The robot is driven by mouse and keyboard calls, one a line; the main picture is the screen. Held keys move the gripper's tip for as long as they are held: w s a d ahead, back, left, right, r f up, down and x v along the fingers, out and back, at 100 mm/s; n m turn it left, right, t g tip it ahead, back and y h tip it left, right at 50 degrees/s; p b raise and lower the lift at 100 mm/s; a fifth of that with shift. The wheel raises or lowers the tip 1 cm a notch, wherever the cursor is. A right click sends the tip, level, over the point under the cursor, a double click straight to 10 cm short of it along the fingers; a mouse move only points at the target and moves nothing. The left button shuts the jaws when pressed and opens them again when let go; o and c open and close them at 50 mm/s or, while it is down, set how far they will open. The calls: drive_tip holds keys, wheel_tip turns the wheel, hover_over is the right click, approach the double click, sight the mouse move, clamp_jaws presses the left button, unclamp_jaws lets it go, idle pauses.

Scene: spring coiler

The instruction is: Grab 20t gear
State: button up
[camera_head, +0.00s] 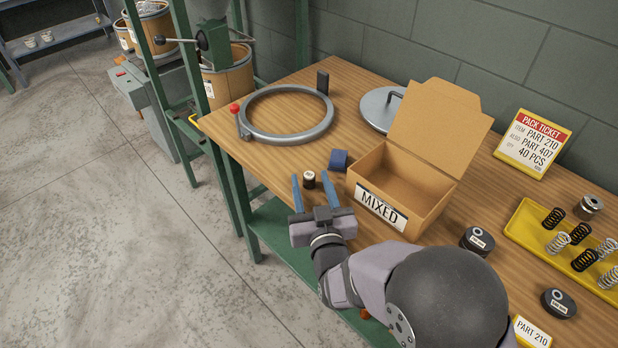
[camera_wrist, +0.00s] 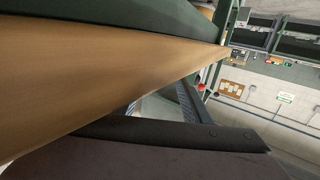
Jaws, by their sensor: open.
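My gripper (camera_head: 311,182) is open at the table's front edge, its two blue fingers pointing toward the back. A small dark cylinder with a pale top (camera_head: 309,180) appears between the fingertips; I cannot tell whether it touches them or at what height they are. Two black round parts with pale labels, one by the box (camera_head: 479,240) and one at the front right (camera_head: 558,303), sit on the table. Their labels are too small to read, so I cannot tell which part is the 20t gear. In the wrist view a finger (camera_wrist: 188,100) shows beside the wood; no gear is visible there.
An open cardboard box marked MIXED (camera_head: 380,208) stands right of the gripper, with a blue block (camera_head: 338,160) beside it. A grey ring (camera_head: 287,137) lies behind. A yellow tray (camera_head: 527,226) of springs is at the right. Floor lies left.

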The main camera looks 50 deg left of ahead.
clamp_jaws()
drive_tip(key=shift+r, duration=0.1)
wheel_tip(320, 180, up, 10)
idle(0.6)
